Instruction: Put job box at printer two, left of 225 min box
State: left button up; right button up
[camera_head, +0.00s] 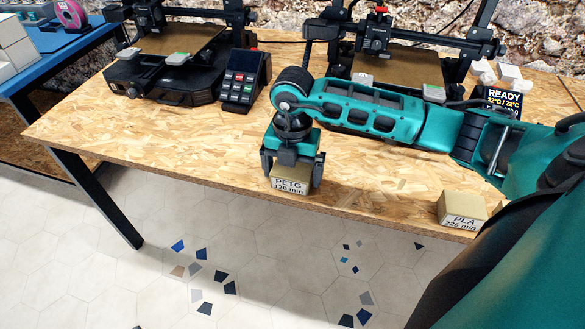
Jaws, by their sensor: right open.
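A tan job box (289,188) labelled PETG 120 min stands on the wooden table near its front edge. My right gripper (292,177) is over it, pointing down, with its open fingers on either side of the box. The gripper hides the box's top. The 225 min box (462,209), labelled PLA, stands farther right near the front edge, apart from the PETG box. One printer (378,45) stands behind my right arm, partly hidden by it. Another printer (165,80) stands at the back left. My left gripper is not in view.
A screen reading READY (500,99) and several small white blocks (509,73) are at the back right. A dark keypad device (243,78) stands between the printers. A blue table (62,48) is at far left. Bare table (150,140) lies left of my gripper.

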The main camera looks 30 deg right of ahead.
jog(key=shift+r, duration=0.2)
pick_arm(q)
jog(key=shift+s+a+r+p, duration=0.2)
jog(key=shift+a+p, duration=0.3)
jog(key=shift+p, duration=0.35)
pick_arm(e)
notch_tip(320, 180, up, 12)
